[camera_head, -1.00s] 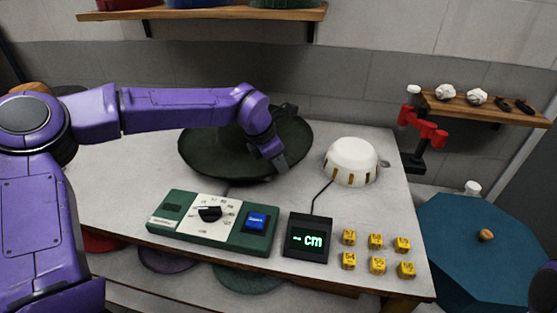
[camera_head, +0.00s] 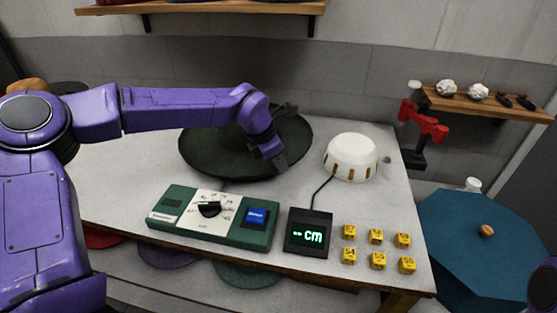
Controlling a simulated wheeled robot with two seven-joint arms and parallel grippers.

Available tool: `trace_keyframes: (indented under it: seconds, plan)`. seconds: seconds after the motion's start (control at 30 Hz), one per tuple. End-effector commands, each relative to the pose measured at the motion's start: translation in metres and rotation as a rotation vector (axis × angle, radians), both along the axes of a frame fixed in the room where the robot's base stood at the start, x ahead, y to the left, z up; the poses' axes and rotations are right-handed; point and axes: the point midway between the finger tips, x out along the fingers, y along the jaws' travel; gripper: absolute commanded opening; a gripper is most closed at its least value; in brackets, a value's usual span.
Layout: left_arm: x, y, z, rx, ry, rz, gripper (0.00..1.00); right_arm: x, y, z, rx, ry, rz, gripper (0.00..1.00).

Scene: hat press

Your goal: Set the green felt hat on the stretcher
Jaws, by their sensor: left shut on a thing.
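The dark green felt hat (camera_head: 215,160) is on or just above the left half of the table, wide brim showing; whether it touches the table I cannot tell. My left gripper (camera_head: 279,163) is shut on the right side of its brim, and my arm hides part of the crown. The white domed stretcher (camera_head: 351,155) stands to the right of the hat, bare, with slots around its lower edge. Only a bit of my right arm shows at the lower right edge; its gripper is out of view.
A green control panel (camera_head: 180,222) with a dial and blue button lies at the front. Beside it are a black display (camera_head: 309,232) reading "-- cm" and several yellow numbered blocks (camera_head: 376,237). A red clamp-like tool (camera_head: 424,125) stands right of the table, near a blue lidded vat (camera_head: 470,240).

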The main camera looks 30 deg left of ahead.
Motion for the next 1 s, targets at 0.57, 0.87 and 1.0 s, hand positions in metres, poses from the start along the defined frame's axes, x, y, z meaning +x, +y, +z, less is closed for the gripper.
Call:
trace_keyframes:
  seconds: [0.57, 0.87, 1.0]
  plan:
    - [-0.001, 0.001, 0.002, -0.001, -0.001, 0.0, 0.39, 0.0, 0.0, 0.0, 0.0, 0.0, 0.0, 0.43]
    - [-0.02, 0.015, 0.059, -0.002, -0.005, 0.002, 0.39, 0.0, 0.0, -0.006, 0.0, 0.0, 0.0, 0.43]
    - [-0.029, 0.02, 0.084, -0.002, -0.004, 0.002, 0.39, 0.0, 0.0, -0.007, 0.0, 0.0, 0.0, 0.43]
